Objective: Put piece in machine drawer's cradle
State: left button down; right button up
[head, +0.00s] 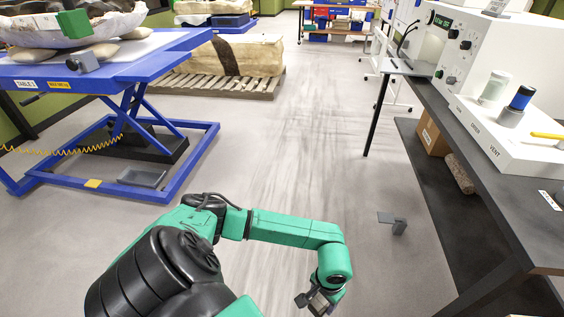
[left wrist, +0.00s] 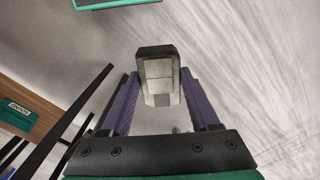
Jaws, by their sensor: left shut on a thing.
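My left gripper (head: 318,301) is low at the bottom centre of the head view, over the open floor. In the left wrist view it is shut on a grey block-like piece (left wrist: 159,80), held between the two purple-grey fingers. The piece is tiny and hard to make out in the head view. The white machine (head: 466,50) with black knobs stands on the dark bench at the right, well away from my gripper. I cannot make out its drawer or cradle clearly. My right gripper is not in view.
The dark bench (head: 470,165) runs along the right, with a cardboard box (head: 432,133) beneath. A blue lift table (head: 150,55) stands at the left. A small grey bracket-shaped thing (head: 398,227) shows right of my arm. The middle floor is clear.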

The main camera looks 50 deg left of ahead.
aim_at(401, 65)
jog(key=i+j+u, duration=1.05)
jog(key=i+u, duration=0.6)
jog(key=i, duration=0.15)
jog(key=i+j, duration=0.1)
jog(key=i, duration=2.9)
jog(key=i+z, duration=0.15)
jog(key=z, duration=0.3)
jog(key=i+z, duration=0.15)
jog(key=z, duration=0.35)
jog(key=i+j+z, duration=0.15)
jog(key=z, duration=0.3)
jog(key=i+j+z, duration=0.1)
jog(key=z, duration=0.35)
jog(key=i+j+z, duration=0.1)
jog(key=j+z, duration=0.15)
jog(key=z, duration=0.25)
jog(key=j+z, duration=0.2)
jog(key=z, duration=0.25)
